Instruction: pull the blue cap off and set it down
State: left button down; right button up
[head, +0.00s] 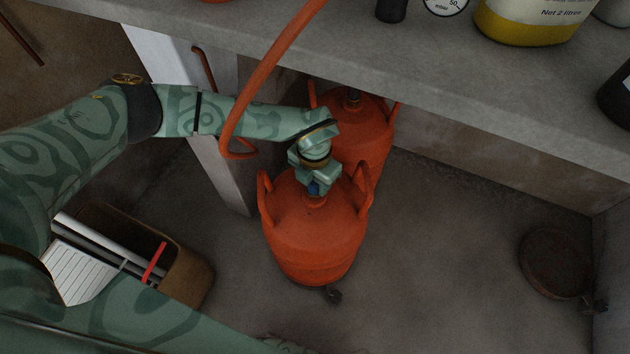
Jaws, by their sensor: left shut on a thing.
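A blue cap (315,187) sits at the top of the front orange gas bottle (313,242), mostly hidden by my gripper. The bottle stands upright on the floor, with a raised handle on each side of its neck. My left gripper (314,184) reaches down from above between the handles and is shut on the blue cap. The cap looks to be still at the bottle's neck; whether there is a gap under it I cannot tell. My right gripper is not in view.
A second orange bottle (370,135) stands close behind, partly under the grey worktop (430,75). An orange hose (262,80) hangs over the edge near my left forearm. A brown bin (185,277) stands left. A round rusty lid (553,263) lies right.

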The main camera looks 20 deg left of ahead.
pick_arm(q)
jog(key=shift+r+p, duration=0.85)
jog(key=shift+r, duration=0.15)
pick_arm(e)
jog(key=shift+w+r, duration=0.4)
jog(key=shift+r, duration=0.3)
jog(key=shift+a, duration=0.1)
pick_arm(q)
jog(key=shift+r+p, duration=0.85)
jog(key=shift+r, duration=0.2)
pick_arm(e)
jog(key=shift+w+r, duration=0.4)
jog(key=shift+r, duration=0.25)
pick_arm(q)
jog(key=shift+r+p, duration=1.15)
jog(key=shift+r, duration=0.45)
jog(key=shift+f, duration=0.1)
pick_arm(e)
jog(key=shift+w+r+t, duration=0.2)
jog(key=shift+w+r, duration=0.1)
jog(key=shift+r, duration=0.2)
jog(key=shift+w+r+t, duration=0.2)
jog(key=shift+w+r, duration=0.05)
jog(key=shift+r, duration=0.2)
pick_arm(q)
jog(key=shift+f, duration=0.1)
